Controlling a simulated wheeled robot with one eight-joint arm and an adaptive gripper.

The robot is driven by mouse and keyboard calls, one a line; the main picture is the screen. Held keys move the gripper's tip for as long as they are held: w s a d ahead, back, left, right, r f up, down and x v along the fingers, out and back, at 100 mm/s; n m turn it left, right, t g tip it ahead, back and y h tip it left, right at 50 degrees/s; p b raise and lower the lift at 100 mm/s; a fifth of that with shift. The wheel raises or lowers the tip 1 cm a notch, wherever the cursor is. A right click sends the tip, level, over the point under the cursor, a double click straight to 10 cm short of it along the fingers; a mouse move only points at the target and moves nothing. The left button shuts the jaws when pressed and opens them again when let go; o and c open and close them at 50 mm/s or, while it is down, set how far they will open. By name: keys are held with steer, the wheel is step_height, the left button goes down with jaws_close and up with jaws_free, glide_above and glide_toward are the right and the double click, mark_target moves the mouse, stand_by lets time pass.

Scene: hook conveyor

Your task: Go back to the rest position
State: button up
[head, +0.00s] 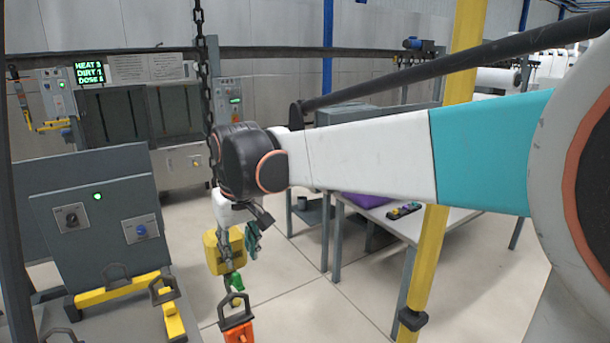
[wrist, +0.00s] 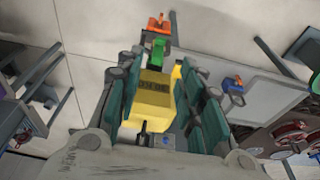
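My gripper (wrist: 158,85) has teal pads and points down in the wrist view, with its two fingers spread wide. A yellow block (wrist: 152,103) is between the fingers, with a narrow gap showing beside the right finger; contact is not clear. In the head view the yellow block (head: 224,252) hangs below my wrist, with a teal finger at its right. A green piece (head: 236,281) and an orange weight-like piece (head: 238,332) with a dark loop hang below it. A dark chain (head: 202,75) runs down from above and passes behind my wrist.
A grey control box (head: 95,220) with a green light stands at left, above yellow bars (head: 118,290). A yellow post (head: 428,255) stands at right, before a table (head: 450,222) with small items. A machine with a green-text screen (head: 88,73) is behind. Floor shows between.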

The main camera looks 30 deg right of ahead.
steer(key=s+f+t+b, duration=0.4)
steer(key=s+f+b, duration=1)
steer(key=s+f, duration=0.5)
step_height(320, 180, down, 2)
steer(key=shift+f+t+b, duration=0.25)
steer(key=shift+t+b, duration=0.05)
steer(key=shift+t, duration=0.1)
